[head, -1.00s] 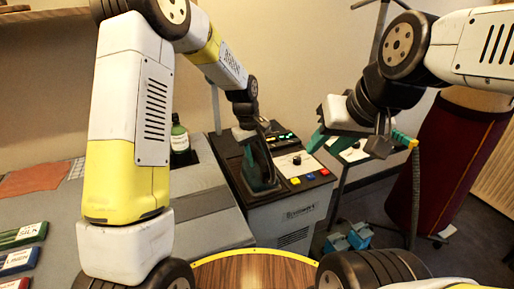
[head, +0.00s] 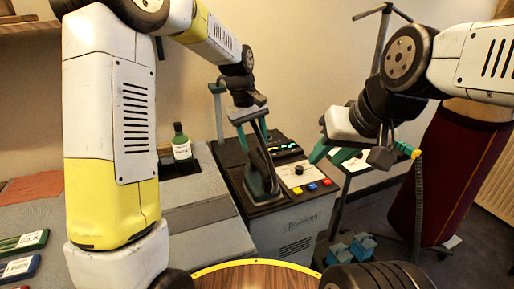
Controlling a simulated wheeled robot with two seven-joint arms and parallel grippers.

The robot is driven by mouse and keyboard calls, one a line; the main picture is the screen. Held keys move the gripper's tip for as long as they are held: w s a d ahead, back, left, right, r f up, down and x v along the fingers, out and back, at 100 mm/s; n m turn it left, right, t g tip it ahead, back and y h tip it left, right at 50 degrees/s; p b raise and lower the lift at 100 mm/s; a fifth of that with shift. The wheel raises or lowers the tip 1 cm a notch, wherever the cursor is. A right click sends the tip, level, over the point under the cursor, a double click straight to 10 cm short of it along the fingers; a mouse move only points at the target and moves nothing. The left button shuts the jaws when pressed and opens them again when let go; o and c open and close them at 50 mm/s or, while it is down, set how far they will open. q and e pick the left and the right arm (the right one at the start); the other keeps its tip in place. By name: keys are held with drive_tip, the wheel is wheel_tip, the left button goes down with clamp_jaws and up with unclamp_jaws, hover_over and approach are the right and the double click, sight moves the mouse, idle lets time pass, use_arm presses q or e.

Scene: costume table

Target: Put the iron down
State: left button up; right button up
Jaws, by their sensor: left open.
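The iron (head: 259,172), dark with a teal base, rests on the left part of the top of the grey ironing station (head: 290,230). It looks tilted, nose up. My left gripper (head: 254,132) is open just above the iron, its teal fingers apart at the iron's upper end. I cannot tell whether a finger still touches it. My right gripper (head: 342,155) hangs to the right of the station, away from the iron. Its far finger is not clear, so its opening cannot be judged.
The station's top has a dial (head: 298,170) and coloured buttons. A dark green bottle (head: 181,147) stands to the left on the grey table. Labelled boxes (head: 22,243) lie at the far left. A dark red rolled form (head: 465,170) stands at the right.

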use_arm(q)
drive_tip(key=s+a+r+m+t, duration=0.2)
drive_tip(key=s+a+r+t, duration=0.1)
drive_tip(key=s+a+r, duration=0.65)
drive_tip(key=s+a+m+t, duration=0.2)
drive_tip(key=s+a+m, duration=0.1)
drive_tip(key=s, duration=1.2)
drive_tip(key=shift+s+a+r, duration=0.15)
drive_tip(key=shift+a+r, duration=0.3)
drive_tip(key=shift+a, duration=0.05)
idle(0.6)
